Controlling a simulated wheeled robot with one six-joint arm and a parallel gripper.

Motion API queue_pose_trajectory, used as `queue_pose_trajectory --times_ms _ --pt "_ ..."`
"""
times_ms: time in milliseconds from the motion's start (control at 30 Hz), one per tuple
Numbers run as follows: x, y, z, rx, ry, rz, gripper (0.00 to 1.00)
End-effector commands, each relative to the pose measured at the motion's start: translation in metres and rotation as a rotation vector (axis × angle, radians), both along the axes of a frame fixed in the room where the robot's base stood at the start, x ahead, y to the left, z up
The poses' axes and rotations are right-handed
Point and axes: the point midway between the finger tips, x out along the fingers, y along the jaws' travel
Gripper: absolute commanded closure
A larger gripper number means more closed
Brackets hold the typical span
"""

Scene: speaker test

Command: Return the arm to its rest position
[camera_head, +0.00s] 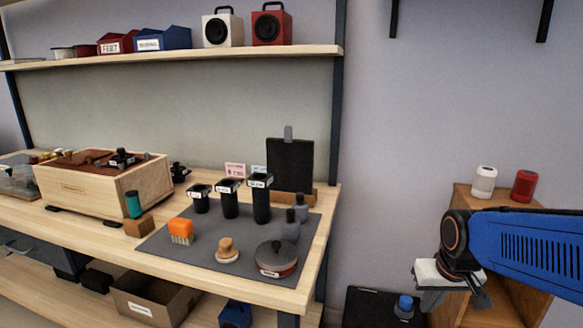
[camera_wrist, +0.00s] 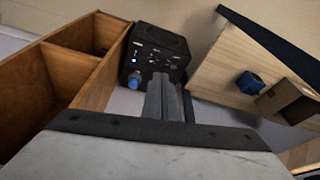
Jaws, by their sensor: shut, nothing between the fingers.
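My gripper (camera_head: 430,298) is at the lower right of the head view, on the end of my blue arm. It hangs in front of the wooden cabinet and to the right of the workbench, touching nothing that I can make out. In the wrist view its grey fingers (camera_wrist: 164,82) are together with nothing between them. They point toward a black box with knobs (camera_wrist: 157,48), which lies beyond them.
The workbench (camera_head: 80,232) holds a grey mat (camera_head: 205,262) with several small items, and a wooden crate (camera_head: 90,197). A white can (camera_head: 483,182) and a red can (camera_head: 524,185) stand on the cabinet (camera_head: 461,197). Speakers stand on the shelf (camera_head: 200,55). The wall between is clear.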

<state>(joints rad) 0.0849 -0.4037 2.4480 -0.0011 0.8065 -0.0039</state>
Motion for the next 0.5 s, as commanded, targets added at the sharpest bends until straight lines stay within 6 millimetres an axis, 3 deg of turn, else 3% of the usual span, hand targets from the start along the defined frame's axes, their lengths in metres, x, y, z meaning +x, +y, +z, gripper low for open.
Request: queue_pose_trajectory --times_ms 200,500 --pt "-0.045 0.014 0.023 -0.003 -0.051 0.033 1.00" --pt "-0.101 0.026 0.039 -0.005 -0.107 0.070 1.00"
